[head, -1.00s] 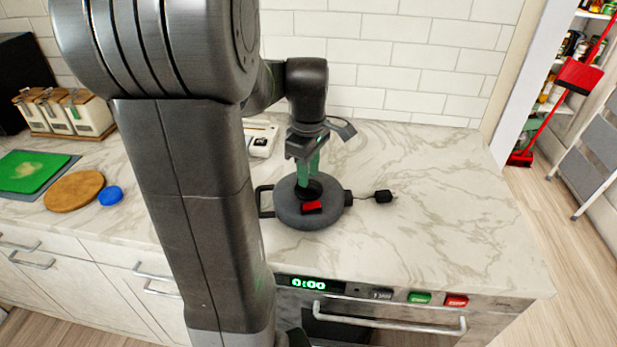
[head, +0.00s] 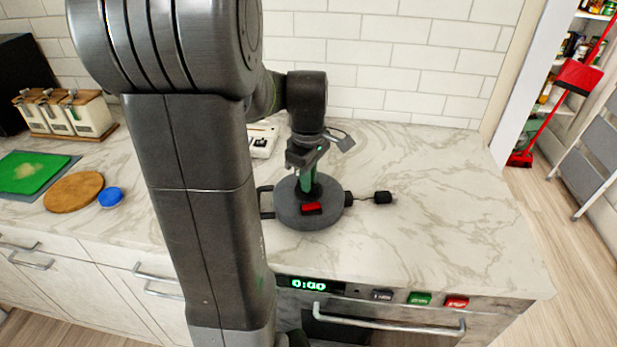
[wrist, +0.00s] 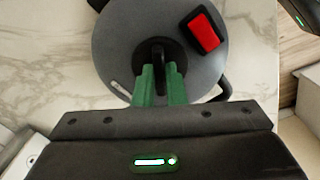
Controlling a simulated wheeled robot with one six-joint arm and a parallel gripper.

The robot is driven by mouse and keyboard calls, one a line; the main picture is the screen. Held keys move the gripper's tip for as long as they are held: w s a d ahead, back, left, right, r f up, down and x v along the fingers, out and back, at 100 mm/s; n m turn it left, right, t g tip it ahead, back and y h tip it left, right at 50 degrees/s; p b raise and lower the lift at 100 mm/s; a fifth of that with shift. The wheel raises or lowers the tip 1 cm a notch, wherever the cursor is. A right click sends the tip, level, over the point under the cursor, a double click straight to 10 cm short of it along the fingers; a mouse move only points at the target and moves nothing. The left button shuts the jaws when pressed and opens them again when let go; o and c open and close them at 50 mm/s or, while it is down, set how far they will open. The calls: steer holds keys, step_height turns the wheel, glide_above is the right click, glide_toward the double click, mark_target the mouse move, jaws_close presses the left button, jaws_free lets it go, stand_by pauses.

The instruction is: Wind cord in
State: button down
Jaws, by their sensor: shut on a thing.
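A round grey cord reel (head: 318,217) lies flat on the marble counter, with a dark handle loop at its left. It has a red block (head: 312,208) on its top face and a black knob at its centre; these also show in the wrist view, the red block (wrist: 204,33) and the knob (wrist: 157,54). A short cord with a black plug (head: 383,197) sticks out at the reel's right. My gripper (wrist: 158,80) comes down from above, its green fingers shut on the knob. The fingers hide part of the knob.
A white device (head: 262,141) stands behind the reel at left. A blue lid (head: 110,197), a round wooden board (head: 73,192) and a green board (head: 32,172) lie farther left. The counter right of the plug is clear.

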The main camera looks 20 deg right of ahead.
steer(key=shift+m, duration=0.4)
steer(key=m+p, duration=0.1)
steer(key=m, duration=0.3)
steer(key=shift+r+m, duration=0.1)
steer(key=shift+m, duration=0.2)
steer(key=m+p, duration=0.1)
steer(key=m, duration=0.4)
steer(key=shift+m, duration=0.3)
steer(key=c, duration=1.5)
jaws_free()
step_height(320, 180, up, 14)
steer(key=shift+f+p, duration=0.15)
steer(key=shift+p, duration=0.2)
